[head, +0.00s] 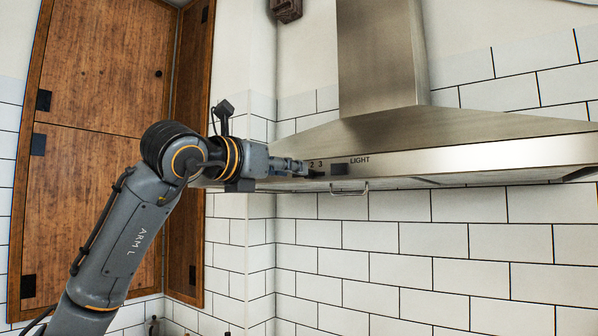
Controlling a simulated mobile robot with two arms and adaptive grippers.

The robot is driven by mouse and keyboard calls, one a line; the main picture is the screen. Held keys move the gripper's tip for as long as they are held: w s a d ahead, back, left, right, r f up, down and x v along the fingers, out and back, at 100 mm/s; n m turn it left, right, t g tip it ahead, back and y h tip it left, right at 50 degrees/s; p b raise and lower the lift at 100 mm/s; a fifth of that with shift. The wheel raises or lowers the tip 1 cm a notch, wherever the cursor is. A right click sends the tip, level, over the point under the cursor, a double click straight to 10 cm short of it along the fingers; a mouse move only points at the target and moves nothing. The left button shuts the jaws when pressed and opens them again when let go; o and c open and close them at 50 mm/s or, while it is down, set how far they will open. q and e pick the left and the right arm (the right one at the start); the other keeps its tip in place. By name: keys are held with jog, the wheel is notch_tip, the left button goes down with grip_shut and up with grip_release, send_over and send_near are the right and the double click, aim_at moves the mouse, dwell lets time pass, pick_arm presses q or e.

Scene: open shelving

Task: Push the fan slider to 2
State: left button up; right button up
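The steel range hood (470,158) crosses the right side of the head view, with its control strip at the left end of the front panel. The marks 2 and 3 (316,164) show on it. A small dark piece (317,173) below them seems to be part of the fan slider; the rest of the slider is hidden behind my gripper. My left gripper (300,167) is at the strip, just left of the 2, its fingers pointing right. I cannot tell whether it touches the slider, nor whether its fingers are apart. My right gripper is out of view.
A dark LIGHT control (345,169) sits just right of the fan marks. A thin metal handle (349,189) hangs below the hood's edge. Wooden cabinet doors (95,130) stand at left. The tiled wall (400,270) below the hood is clear.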

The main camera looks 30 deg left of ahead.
pick_arm(q)
jog(key=s, duration=0.7)
jog(key=shift+s+a, duration=0.2)
jog(key=shift+a, duration=0.05)
